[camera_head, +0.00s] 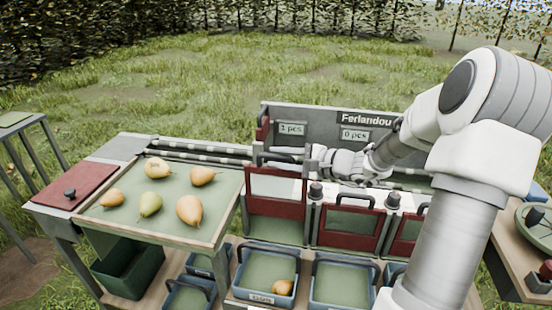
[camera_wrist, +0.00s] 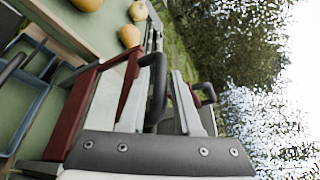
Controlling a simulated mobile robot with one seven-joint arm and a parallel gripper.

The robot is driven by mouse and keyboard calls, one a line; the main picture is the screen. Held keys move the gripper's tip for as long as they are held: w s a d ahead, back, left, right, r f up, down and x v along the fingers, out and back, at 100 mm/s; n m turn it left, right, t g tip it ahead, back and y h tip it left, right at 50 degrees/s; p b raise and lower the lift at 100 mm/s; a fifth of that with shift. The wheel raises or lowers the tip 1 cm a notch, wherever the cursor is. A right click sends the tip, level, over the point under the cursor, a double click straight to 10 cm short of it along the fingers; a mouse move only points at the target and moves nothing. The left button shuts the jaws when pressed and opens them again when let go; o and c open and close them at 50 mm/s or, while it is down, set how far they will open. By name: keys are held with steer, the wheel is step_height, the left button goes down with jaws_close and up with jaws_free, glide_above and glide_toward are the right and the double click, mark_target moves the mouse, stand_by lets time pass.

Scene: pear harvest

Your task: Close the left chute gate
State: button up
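The left chute gate (camera_head: 275,184) is a red frame in the head view. It sits higher than the gates to its right, with an opening below its upper bar. Its black handle (camera_head: 284,156) is at the top, and a black handle also shows in the wrist view (camera_wrist: 158,75). My gripper (camera_head: 312,160) is at the handle's right end. In the wrist view my gripper (camera_wrist: 158,100) has its two light grey fingers apart, with the black handle between them. I see a gap beside the handle, so the fingers do not look clamped on it.
The middle gate (camera_head: 350,226) and a right gate (camera_head: 404,238) stand lower, beside the left one. A sorting tray (camera_head: 128,224) with several pears is at left. Below the left chute, a blue crate (camera_head: 240,284) holds a pear (camera_head: 282,288). A sign panel (camera_head: 318,119) stands behind.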

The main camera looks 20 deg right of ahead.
steer(key=shift+w+a+f, duration=0.1)
steer(key=shift+w+a, duration=0.2)
steer(key=shift+w, duration=0.1)
steer(key=shift+c, duration=0.2)
jaws_close()
stand_by(1.1)
